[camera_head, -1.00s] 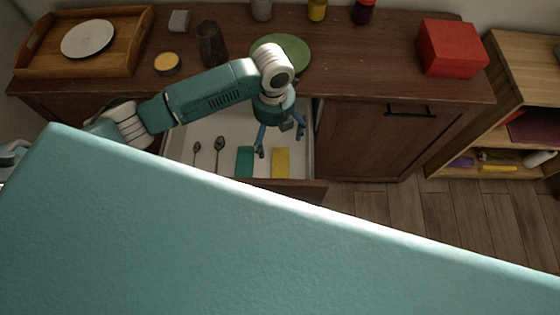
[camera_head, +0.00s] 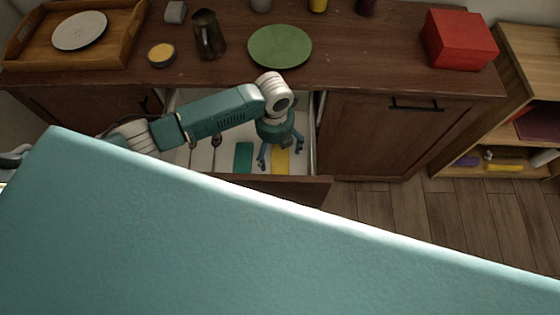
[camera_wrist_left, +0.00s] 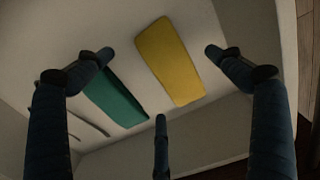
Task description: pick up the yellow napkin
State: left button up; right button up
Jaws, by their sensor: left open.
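The yellow napkin (camera_head: 280,162) lies flat in the open drawer, to the right of a green napkin (camera_head: 243,156). In the left wrist view the yellow napkin (camera_wrist_left: 170,62) is fully visible between my spread fingers, and the green napkin (camera_wrist_left: 115,95) lies left of it. My left gripper (camera_head: 280,160) is open and empty, pointing down over the yellow napkin. It also shows in the left wrist view (camera_wrist_left: 158,70), with its fingers apart from the napkin. Part of the napkin is hidden by the gripper in the head view. My right gripper is not in view.
Two dark spoons (camera_head: 215,145) lie left in the drawer. The drawer front (camera_head: 310,187) and side walls surround the napkins. A green plate (camera_head: 280,46), a dark pitcher (camera_head: 208,36) and a red box (camera_head: 459,40) stand on the counter above.

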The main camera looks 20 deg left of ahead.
aim_at(276, 156)
pick_arm(q)
notch_tip(276, 156, down, 4)
jog(key=shift+s+d+f, duration=0.1)
jog(key=shift+s, duration=0.05)
jog(key=c, duration=1.2)
